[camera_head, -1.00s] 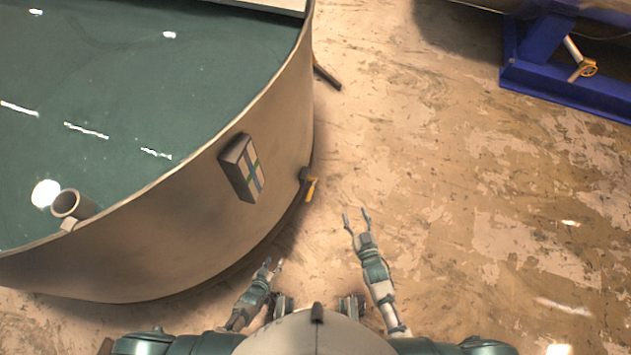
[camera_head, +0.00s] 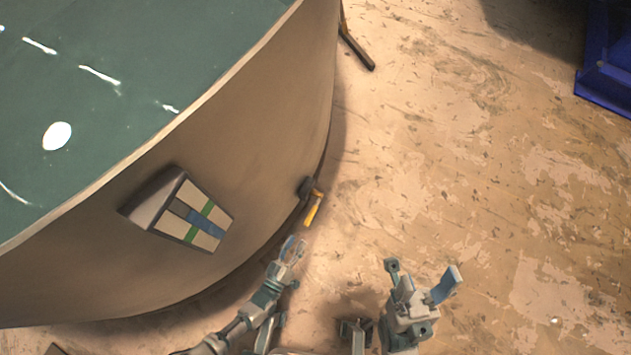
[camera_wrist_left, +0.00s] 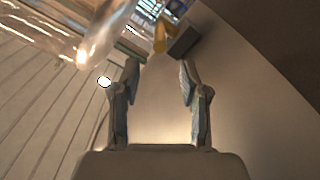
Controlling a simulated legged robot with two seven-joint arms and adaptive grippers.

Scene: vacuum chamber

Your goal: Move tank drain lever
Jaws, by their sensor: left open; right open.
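The tank (camera_head: 262,120) is a large round metal vessel at the left of the head view, filled with dark green liquid. The yellow drain lever (camera_head: 313,210) sits low on its outer wall, at a dark fitting. The lever also shows at the top of the left wrist view (camera_wrist_left: 159,36), beyond the fingertips. My left gripper (camera_head: 293,247) is open and empty, just below the lever in the head view and apart from it. In the wrist view its fingers (camera_wrist_left: 158,75) are spread with nothing between them. My right gripper (camera_head: 423,277) is open and empty over the floor, to the right of the lever.
A box with a coloured panel (camera_head: 195,214) juts from the tank wall, left of the lever. A dark pipe (camera_head: 357,50) sticks out from the tank farther back. A blue frame (camera_head: 606,75) stands at the far right. The floor (camera_head: 470,180) between is clear.

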